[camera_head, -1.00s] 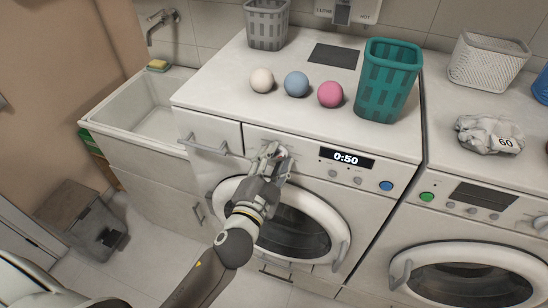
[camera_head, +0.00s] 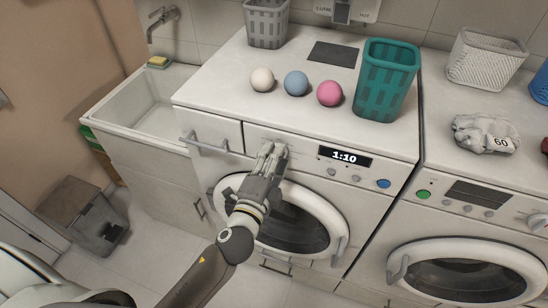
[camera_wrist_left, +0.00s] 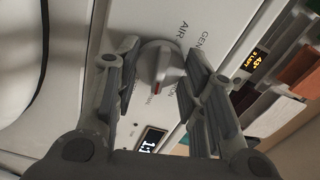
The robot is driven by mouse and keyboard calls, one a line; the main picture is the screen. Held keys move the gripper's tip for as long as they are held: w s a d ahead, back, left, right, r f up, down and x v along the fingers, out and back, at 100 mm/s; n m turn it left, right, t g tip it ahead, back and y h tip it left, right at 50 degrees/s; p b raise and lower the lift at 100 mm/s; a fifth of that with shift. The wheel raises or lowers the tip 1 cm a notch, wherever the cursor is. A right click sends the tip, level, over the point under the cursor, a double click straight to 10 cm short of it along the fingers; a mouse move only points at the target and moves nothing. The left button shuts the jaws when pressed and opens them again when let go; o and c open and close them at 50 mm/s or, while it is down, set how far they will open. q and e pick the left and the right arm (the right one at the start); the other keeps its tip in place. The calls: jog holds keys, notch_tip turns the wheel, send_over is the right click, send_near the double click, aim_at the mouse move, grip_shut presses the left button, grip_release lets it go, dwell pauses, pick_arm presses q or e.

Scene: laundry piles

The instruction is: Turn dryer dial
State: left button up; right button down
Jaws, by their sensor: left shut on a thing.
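My left gripper (camera_head: 272,150) is at the control panel of the left machine (camera_head: 310,185) and hides the dial in the head view. In the left wrist view the grey dial (camera_wrist_left: 162,68), with a red mark on its grip, sits between the two fingers of the left gripper (camera_wrist_left: 160,58). The gripper is shut on it. The machine's display (camera_head: 345,157) reads 1:10; part of it also shows in the left wrist view (camera_wrist_left: 152,140). My right gripper is not in view.
White, blue and pink balls (camera_head: 296,84) and a teal basket (camera_head: 387,80) stand on the machine's top. A sink (camera_head: 140,112) is at the left.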

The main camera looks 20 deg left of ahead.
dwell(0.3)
pick_arm(q)
jog(key=o, duration=1.1)
jog(key=shift+c, duration=0.2)
jog(key=s, duration=1.2)
jog(key=shift+a, duration=0.15)
